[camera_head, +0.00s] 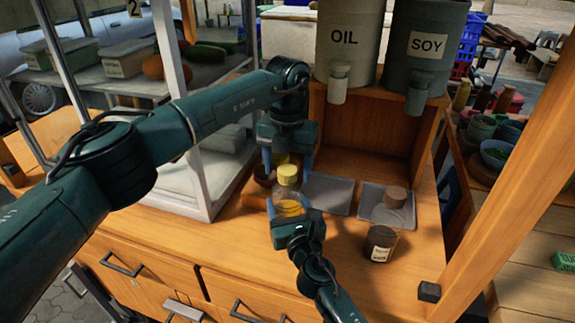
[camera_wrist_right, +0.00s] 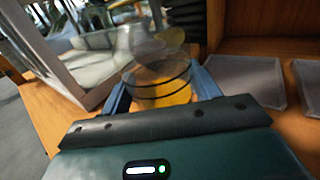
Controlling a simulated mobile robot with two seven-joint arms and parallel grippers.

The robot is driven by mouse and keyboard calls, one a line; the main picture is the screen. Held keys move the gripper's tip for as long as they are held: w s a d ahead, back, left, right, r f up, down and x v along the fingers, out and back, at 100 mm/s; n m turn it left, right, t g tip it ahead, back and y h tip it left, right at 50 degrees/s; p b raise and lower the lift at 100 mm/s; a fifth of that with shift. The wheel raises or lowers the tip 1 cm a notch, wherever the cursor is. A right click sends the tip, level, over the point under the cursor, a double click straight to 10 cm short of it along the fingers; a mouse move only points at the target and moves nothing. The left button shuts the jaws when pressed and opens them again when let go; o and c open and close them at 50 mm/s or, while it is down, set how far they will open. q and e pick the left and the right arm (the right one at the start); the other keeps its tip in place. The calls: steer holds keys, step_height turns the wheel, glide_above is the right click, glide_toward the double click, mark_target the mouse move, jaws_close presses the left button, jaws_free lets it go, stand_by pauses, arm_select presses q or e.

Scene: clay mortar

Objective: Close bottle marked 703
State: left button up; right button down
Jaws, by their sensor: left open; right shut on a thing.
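A clear bottle (camera_head: 289,205) with yellow-orange contents stands at the middle of the wooden counter. In the right wrist view the bottle (camera_wrist_right: 162,88) sits between the blue fingers. A yellow cap (camera_head: 287,174) shows at its top in the head view; I cannot tell whether it is seated. My right gripper (camera_head: 291,217) is shut on the bottle's body from the near side. My left gripper (camera_head: 287,171) is open, pointing down, with its fingers at either side of the cap. No 703 marking is readable.
A dark jar (camera_head: 380,243) and a clear jar with a brown lid (camera_head: 394,197) stand to the right. Grey trays (camera_head: 328,195) lie on the counter. OIL (camera_head: 345,38) and SOY (camera_head: 426,44) dispensers are above. A white-framed rack (camera_head: 183,120) stands left.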

arm_select(q)
step_height(320, 180, up, 12)
stand_by(0.5)
arm_select(e)
steer(key=shift+c, duration=1.4)
jaws_free()
arm_select(q)
steer(key=shift+r, duration=0.2)
arm_select(e)
steer(key=v, duration=1.3)
steer(key=shift+s+d, duration=0.1)
steer(key=shift+s, duration=0.05)
